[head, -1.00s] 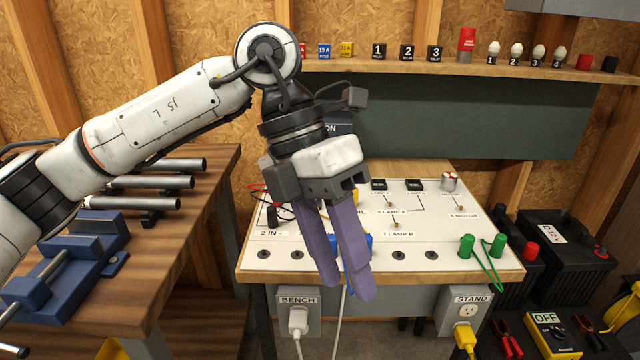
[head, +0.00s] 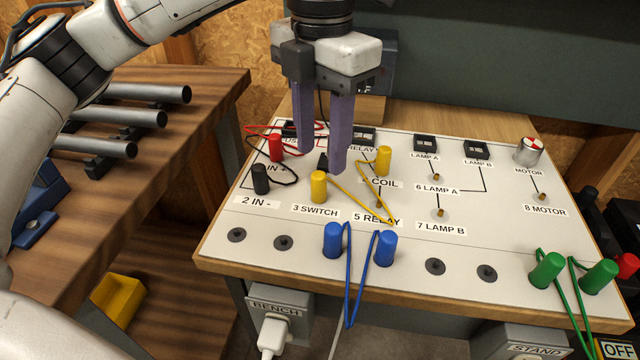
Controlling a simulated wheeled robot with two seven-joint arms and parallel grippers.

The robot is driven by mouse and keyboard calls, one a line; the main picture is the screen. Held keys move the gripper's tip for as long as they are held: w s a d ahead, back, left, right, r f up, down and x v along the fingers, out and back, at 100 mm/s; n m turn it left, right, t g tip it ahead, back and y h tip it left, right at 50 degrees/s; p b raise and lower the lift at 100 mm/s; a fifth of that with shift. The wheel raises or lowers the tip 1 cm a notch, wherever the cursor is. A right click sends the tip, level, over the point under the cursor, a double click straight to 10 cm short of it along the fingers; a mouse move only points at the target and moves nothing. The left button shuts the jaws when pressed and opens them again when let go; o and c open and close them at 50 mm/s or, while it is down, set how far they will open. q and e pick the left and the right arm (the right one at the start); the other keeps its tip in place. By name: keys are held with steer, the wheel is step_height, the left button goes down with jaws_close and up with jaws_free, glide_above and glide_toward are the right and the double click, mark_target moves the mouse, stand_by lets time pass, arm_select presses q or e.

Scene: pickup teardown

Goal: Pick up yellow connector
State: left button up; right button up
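Two yellow connectors joined by a yellow wire stand on the white circuit board (head: 350,262). One yellow connector (head: 319,187) is by the "3 SWITCH" label, and the other yellow connector (head: 383,161) is by the "COIL" label. My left gripper (head: 322,160) points down over the board, with its purple fingers apart and nothing held between them. Its fingertips appear just behind and above the connector by "3 SWITCH"; I cannot tell the exact height. The fingers partly hide a black switch. My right gripper is not in view.
Red (head: 275,148) and black (head: 261,179) connectors stand left of the yellow ones. Blue connectors (head: 333,240) joined by a wire stand in front. Green connectors (head: 546,270) stand at the right front. Lamps and a motor (head: 529,151) sit at the back right.

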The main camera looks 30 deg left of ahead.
mark_target(320, 173)
arm_select(q)
steer(key=f, duration=0.5)
steer(key=shift+s+f, duration=0.2)
steer(key=shift+s, duration=0.05)
jaws_close()
